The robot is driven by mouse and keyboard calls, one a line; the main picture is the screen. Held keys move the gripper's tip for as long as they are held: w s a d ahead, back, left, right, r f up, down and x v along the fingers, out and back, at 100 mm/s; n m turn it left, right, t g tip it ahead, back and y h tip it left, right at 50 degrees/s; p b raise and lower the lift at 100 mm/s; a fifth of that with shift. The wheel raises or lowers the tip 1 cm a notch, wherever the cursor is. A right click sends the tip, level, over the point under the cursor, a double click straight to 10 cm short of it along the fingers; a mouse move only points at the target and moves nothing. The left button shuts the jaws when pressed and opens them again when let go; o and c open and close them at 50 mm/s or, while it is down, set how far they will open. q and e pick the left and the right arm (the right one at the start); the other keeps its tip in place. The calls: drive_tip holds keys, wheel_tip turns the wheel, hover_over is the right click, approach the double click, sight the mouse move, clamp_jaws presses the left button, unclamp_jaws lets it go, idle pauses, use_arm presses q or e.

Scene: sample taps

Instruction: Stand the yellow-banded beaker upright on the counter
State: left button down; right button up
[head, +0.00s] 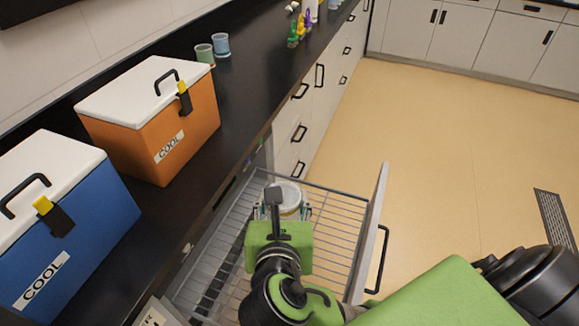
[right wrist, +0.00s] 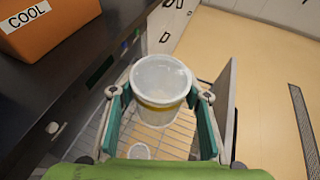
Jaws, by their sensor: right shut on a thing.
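The yellow-banded beaker (right wrist: 160,78) is a whitish, translucent cup with a yellow band below its rim. My right gripper (right wrist: 158,98) is shut on it, one finger on each side. In the head view the beaker (head: 288,190) shows just beyond my right gripper (head: 282,212), over the pulled-out wire rack and beside the counter. Its mouth faces up, and it looks about upright. My wrist hides its lower part in the head view. The black counter (head: 225,115) runs along the left. My left gripper is not in view.
An orange cooler (head: 185,125) and a blue cooler (head: 95,215) stand on the counter. A green cup (head: 204,54) and a blue cup (head: 221,45) stand farther back. The pulled-out wire rack (head: 340,215) holds another pale round vessel (right wrist: 138,152). Counter right of the orange cooler is clear.

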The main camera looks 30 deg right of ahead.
drive_tip(key=w+d+f+m+g+h, duration=0.1)
drive_tip(key=w+d+f, duration=0.1)
drive_tip(key=f, duration=0.4)
drive_tip(key=w+d+f+m+g+h, duration=0.1)
drive_tip(key=w+d+f, duration=0.2)
drive_tip(key=f, duration=0.4)
drive_tip(key=w+d+f+m+g+h, duration=0.1)
drive_tip(key=w+d+f+m, duration=0.1)
drive_tip(key=f, duration=0.4)
drive_tip(key=w+d, duration=0.1)
drive_tip(key=w, duration=0.1)
drive_tip(key=shift+w+f+h, duration=0.3)
drive_tip(key=shift+w+f, duration=0.1)
drive_tip(key=w+d+f+b, duration=0.1)
drive_tip(key=w+d+f, duration=0.2)
drive_tip(key=f, duration=0.1)
drive_tip(key=w+d+f, duration=0.3)
drive_tip(key=d+f, duration=0.1)
drive_tip(key=w+d+f+b, duration=0.1)
drive_tip(key=w+d+f, duration=0.2)
drive_tip(key=f, duration=0.1)
drive_tip(key=shift+d+b, duration=0.25)
drive_tip(key=shift+b, duration=0.05)
drive_tip(key=shift+f, duration=0.25)
